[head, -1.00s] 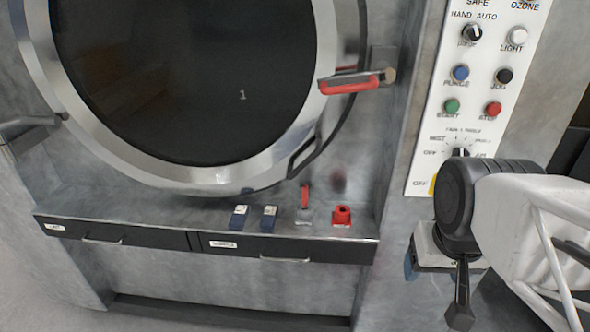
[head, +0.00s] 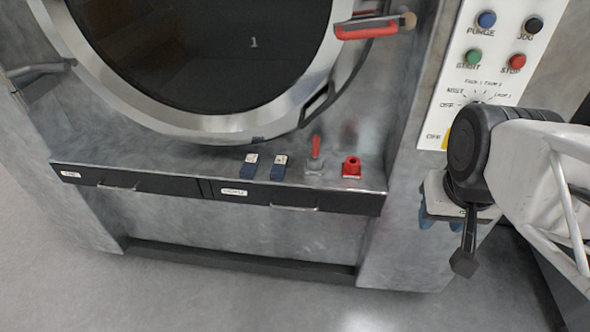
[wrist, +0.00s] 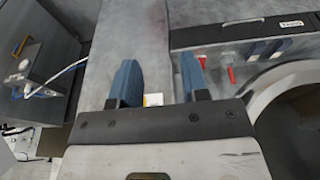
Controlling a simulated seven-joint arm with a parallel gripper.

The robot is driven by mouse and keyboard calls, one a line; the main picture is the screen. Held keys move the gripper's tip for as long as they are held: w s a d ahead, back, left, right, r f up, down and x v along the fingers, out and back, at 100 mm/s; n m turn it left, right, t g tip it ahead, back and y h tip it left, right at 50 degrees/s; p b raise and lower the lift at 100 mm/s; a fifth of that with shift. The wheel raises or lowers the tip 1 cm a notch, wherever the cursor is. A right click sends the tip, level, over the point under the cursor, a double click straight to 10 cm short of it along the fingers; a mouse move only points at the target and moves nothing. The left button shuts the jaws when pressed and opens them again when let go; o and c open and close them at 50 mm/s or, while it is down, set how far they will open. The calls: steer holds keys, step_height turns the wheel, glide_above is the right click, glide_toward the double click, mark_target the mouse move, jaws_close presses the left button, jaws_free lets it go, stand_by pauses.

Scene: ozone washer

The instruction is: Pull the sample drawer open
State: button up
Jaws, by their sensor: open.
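The sample drawer (head: 258,201) is the right-hand dark drawer under the washer's ledge, with a white label and a slim bar handle (head: 293,208). It sits flush with the front and looks shut. In the wrist view the drawer (wrist: 210,38) shows at the top right, turned over, with its handle (wrist: 243,20) near the top edge. My gripper (wrist: 160,78) is open and empty, its two blue fingers apart. In the head view my gripper (head: 440,222) hangs right of the drawer, apart from it, and its fingers are partly hidden by my wrist.
A second dark drawer (head: 140,183) sits to the left. On the ledge above stand two blue clips (head: 264,166), a red-handled lever (head: 315,157) and a red part (head: 351,167). The round door (head: 215,122) is above, the control panel (head: 490,70) to the right. Floor in front is clear.

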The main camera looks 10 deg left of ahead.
steer(key=w+a+f+n+t+y, duration=0.1)
steer(key=w+a+f+n+t, duration=0.2)
steer(key=w+a+f+n, duration=0.45)
steer(key=w+a+f+n+t+y, duration=0.1)
steer(key=w+a+f+n+t, duration=0.25)
steer(key=w+f, duration=0.65)
steer(key=n+t+y, duration=0.4)
steer(key=n+t, duration=0.1)
steer(key=n, duration=0.6)
glide_toward(293, 208)
steer(key=shift+f+x, duration=0.25)
steer(key=shift+x, duration=1.1)
steer(key=shift+w, duration=0.15)
steer(key=shift+x, duration=3.75)
